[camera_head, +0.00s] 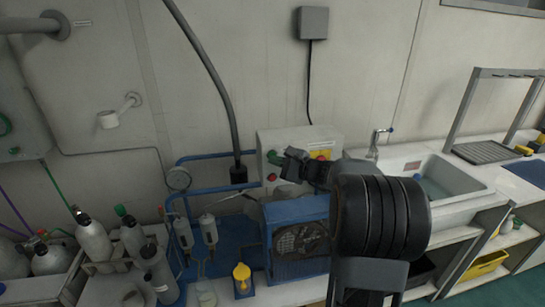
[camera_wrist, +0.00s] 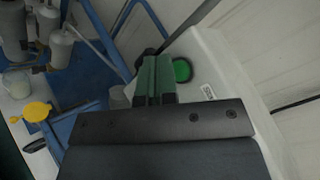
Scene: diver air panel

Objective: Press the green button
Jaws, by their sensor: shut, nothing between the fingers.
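The green button (camera_wrist: 182,70) is round with a dark ring and sits on the pale face of a control box (camera_wrist: 215,60) in the wrist view. The box (camera_head: 300,137) also shows in the head view, behind my gripper (camera_head: 275,158). In the wrist view my gripper (camera_wrist: 152,62) is shut and empty, its green fingers just left of the button. In the head view the gripper and arm cover part of the box face.
A red button (camera_head: 272,178) and a yellow-and-red switch (camera_head: 323,155) are also on the box. A blue compressor (camera_head: 297,240) stands below it. Blue pipes (camera_head: 205,158) run to the left. Grey cylinders (camera_head: 93,240) stand at left, a sink (camera_head: 440,185) at right.

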